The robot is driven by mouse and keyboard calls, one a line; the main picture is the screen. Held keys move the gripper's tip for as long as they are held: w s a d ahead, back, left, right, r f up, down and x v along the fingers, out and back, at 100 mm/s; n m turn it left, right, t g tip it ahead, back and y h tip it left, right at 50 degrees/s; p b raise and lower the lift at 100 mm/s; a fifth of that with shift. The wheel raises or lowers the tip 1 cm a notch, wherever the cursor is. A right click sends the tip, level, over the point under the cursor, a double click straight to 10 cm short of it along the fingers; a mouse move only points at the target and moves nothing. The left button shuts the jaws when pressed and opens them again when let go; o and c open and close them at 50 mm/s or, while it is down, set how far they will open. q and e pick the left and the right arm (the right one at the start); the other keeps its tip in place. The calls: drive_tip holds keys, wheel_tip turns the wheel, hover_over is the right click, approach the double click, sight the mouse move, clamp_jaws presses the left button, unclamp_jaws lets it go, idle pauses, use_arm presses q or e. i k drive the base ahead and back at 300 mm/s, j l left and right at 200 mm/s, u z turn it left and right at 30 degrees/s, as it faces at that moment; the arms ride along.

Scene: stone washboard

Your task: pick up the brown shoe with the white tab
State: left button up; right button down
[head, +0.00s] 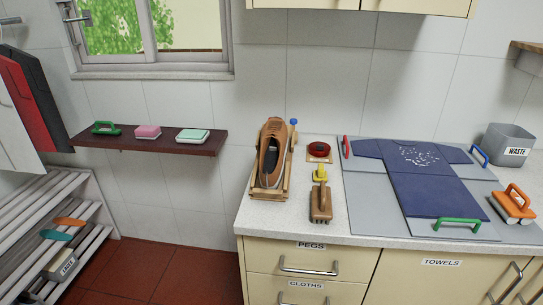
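A brown shoe (274,133) rests on a wooden stand (256,193) on the left part of the counter. Its dark opening faces up and one end points to the wall. A pale strip shows along its lower right side; I cannot tell whether this is a white tab. Neither of my grippers is in the head view.
A blue knob (294,122), red round item (319,150), yellow piece (319,173) and brown brush (321,203) stand close right of the shoe. A blue garment (433,193) lies on a grey board. A waste bin (508,146) stands far right. A shelf (150,143) juts out left.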

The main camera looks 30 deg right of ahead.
sight(274, 139)
drive_tip(key=z, duration=0.35)
drive_tip(key=i+j+z, duration=0.1)
drive_tip(key=z, duration=0.25)
drive_tip(key=i+j+z, duration=0.15)
drive_tip(key=z, duration=0.2)
drive_tip(key=i+j+z, duration=0.1)
drive_tip(key=j+z, duration=0.25)
drive_tip(key=i+j+z, duration=0.2)
drive_tip(key=j, duration=0.15)
drive_tip(key=i+j+z, duration=0.1)
drive_tip(key=j+z, duration=0.15)
drive_tip(key=j, duration=0.15)
drive_tip(key=i+j, duration=0.1)
drive_tip(key=j, duration=0.35)
drive_tip(key=i+j+z, duration=0.1)
drive_tip(key=j, duration=0.35)
